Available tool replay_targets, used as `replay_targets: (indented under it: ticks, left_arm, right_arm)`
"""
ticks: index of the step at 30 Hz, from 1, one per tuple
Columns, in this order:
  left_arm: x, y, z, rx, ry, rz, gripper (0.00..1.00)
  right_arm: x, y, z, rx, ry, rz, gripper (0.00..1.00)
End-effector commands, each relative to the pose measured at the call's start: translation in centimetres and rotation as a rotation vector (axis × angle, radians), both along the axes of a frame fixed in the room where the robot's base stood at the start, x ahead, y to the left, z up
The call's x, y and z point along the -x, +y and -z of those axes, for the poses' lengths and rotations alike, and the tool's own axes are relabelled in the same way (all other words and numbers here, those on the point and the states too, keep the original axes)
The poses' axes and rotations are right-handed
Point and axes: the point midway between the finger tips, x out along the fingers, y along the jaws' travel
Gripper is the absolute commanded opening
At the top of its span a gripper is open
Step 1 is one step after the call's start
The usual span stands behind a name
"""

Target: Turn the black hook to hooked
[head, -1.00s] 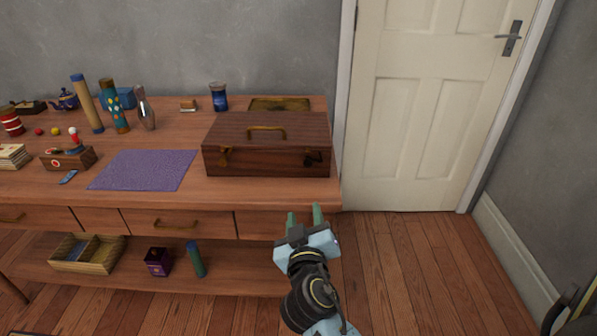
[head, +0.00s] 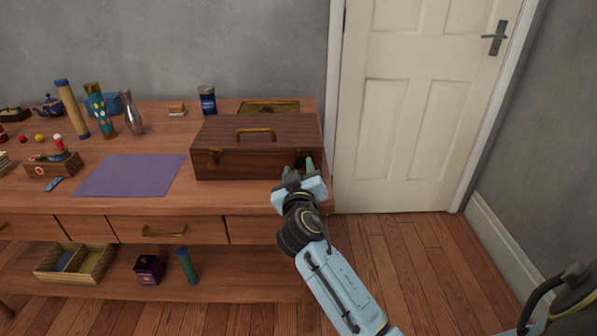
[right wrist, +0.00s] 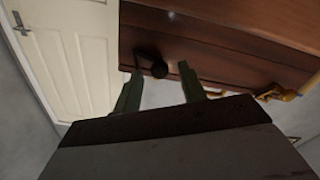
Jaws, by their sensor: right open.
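The wooden case (head: 245,163) sits closed on the table, with a brass handle on its lid. The black hook (head: 301,162) is on the right of its front face, partly hidden by my right gripper. My right gripper (head: 298,169) is open just in front of it. In the right wrist view the black hook (right wrist: 154,64), with a round dark knob, shows between the tips of the open right gripper (right wrist: 160,72), near the left finger. I cannot tell whether they touch. My left gripper is not in view.
A purple mat (head: 130,175) lies to the left. A dark blue jar (head: 208,101) stands behind. Floor is clear to the right, before the white door (head: 415,110).

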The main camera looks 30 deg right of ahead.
Motion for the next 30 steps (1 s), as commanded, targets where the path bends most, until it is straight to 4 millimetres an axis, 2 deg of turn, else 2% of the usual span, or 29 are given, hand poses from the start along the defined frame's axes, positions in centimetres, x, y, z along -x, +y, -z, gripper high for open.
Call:
replay_targets:
  ticks: [9, 19, 30]
  left_arm:
    - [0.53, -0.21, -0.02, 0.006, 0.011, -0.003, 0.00]
    - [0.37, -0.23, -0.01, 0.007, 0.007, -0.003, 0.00]
    - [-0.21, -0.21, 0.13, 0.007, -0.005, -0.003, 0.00]
  right_arm:
    - [-0.28, -0.17, -0.02, -0.001, -0.001, 0.000, 0.41]
    - [-0.25, -0.14, 0.00, 0.000, 0.000, -0.001, 0.00]
    - [-0.25, -0.12, -0.09, 0.054, 0.034, -0.001, 0.00]
